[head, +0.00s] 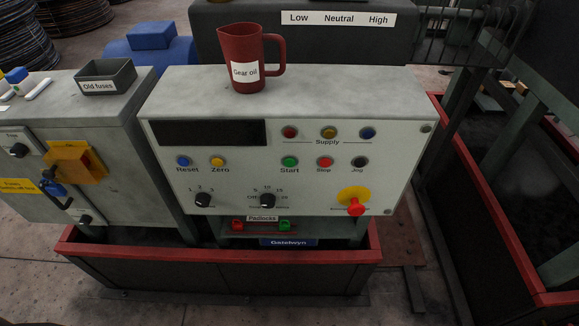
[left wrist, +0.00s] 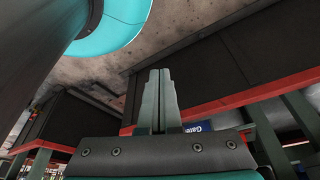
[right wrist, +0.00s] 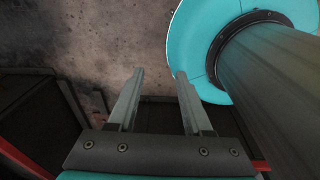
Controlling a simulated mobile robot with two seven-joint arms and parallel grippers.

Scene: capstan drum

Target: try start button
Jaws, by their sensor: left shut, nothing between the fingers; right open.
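The green Start button (head: 290,162) is on the front of the grey control panel (head: 300,195), left of the red Stop button (head: 325,162) and the dark Jog button (head: 360,162). Neither gripper shows in the head view. My left gripper (left wrist: 159,72) is shut and empty in the left wrist view, apart from the panel, with the blue nameplate (left wrist: 198,127) showing beyond it. My right gripper (right wrist: 158,75) is open and empty in the right wrist view, with bare floor beyond its fingers.
A red Gear oil jug (head: 246,50) and an Old fuses tray (head: 105,80) stand on top of the cabinets. A red emergency knob (head: 356,207) sticks out at lower right. Red-edged bunding (head: 215,257) runs in front below the panel. Padlocks (head: 284,225) sit on a low shelf.

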